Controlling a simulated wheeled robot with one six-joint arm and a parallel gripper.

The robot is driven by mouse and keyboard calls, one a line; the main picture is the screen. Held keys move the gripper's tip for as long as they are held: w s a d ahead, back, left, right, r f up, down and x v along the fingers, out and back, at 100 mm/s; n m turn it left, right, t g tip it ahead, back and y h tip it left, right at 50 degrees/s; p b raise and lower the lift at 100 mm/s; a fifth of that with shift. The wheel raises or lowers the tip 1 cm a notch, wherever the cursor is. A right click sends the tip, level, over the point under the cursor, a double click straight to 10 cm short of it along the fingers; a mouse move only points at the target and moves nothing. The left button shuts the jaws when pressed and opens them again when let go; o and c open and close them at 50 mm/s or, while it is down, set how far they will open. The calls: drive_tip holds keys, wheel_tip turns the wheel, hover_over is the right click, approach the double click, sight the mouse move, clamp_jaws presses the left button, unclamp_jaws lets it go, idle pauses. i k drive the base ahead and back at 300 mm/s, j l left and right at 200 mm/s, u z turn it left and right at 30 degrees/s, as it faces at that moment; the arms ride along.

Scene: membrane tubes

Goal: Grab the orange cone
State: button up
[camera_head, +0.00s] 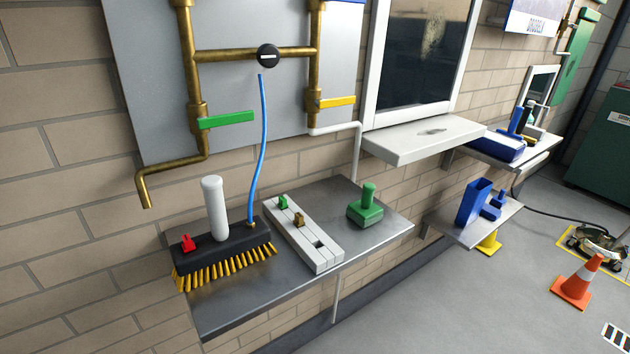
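The orange cone (577,283) stands upright on the grey floor at the lower right of the view. My gripper is not in view.
A grey shelf (222,306) at the front holds a black brush (218,249), a white slotted block (303,233) and a green block (365,207). Farther shelves hold blue items (474,202). A round metal device (597,241) sits behind the cone. Floor left of the cone is clear.

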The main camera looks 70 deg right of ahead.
sight(573, 290)
drive_tip(key=z, duration=3.85)
drive_tip(key=i+j, duration=0.1)
drive_tip(key=i, duration=0.55)
drive_tip(key=i+j, duration=0.1)
drive_tip(key=i, duration=0.55)
drive_tip(key=i+j+z, duration=0.1)
drive_tip(key=i, duration=0.55)
drive_tip(key=i+j, duration=0.1)
drive_tip(key=i, duration=0.55)
drive_tip(key=i+j+z, duration=0.1)
drive_tip(key=i, duration=0.55)
drive_tip(key=j, duration=0.05)
